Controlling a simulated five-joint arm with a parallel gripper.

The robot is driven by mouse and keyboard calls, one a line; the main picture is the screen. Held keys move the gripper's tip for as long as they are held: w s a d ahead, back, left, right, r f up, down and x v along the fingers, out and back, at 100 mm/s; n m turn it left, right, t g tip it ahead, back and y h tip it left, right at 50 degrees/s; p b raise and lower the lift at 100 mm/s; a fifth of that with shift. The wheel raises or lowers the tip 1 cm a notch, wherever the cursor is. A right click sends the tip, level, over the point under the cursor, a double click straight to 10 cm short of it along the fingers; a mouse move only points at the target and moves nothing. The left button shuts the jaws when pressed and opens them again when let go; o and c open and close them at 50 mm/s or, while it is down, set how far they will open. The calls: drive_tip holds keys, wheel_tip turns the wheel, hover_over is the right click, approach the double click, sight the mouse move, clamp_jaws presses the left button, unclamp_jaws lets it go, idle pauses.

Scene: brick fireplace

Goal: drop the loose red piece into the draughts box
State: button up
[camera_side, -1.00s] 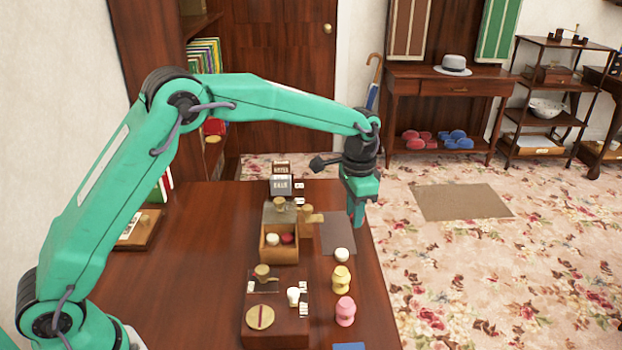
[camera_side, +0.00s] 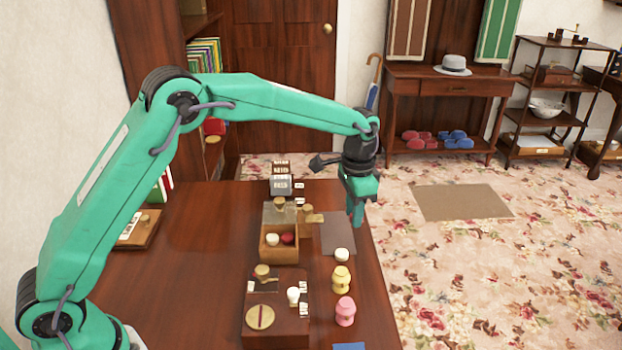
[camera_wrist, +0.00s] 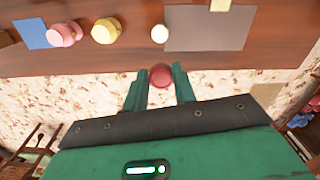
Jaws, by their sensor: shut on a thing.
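My gripper (camera_side: 358,208) is above the right edge of the table, to the right of the draughts box. In the wrist view my gripper (camera_wrist: 160,80) is shut on a round red piece (camera_wrist: 161,76), held between the fingertips. The fingers hide the piece in the side view. The draughts box (camera_side: 279,255) is a small open wooden box on the table. A white piece (camera_side: 272,240) and a red piece (camera_side: 288,239) show inside it. Its raised lid (camera_side: 277,213) stands at the back.
A grey mat (camera_side: 338,232) lies right of the box. A loose white piece (camera_side: 342,255), a yellow figure (camera_side: 341,278) and a pink figure (camera_side: 345,311) stand along the table's right edge. A wooden stand (camera_side: 277,327) with small items is in front of the box.

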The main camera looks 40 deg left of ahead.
drive_tip(key=a, duration=0.1)
approach(281, 227)
drive_tip(key=s+d+r, duration=0.1)
drive_tip(key=s+d, duration=0.3)
drive_tip(key=shift+d, duration=0.15)
drive_tip(key=shift+f, duration=0.2)
drive_tip(key=shift+f, duration=2.8)
drive_tip(key=o, duration=1)
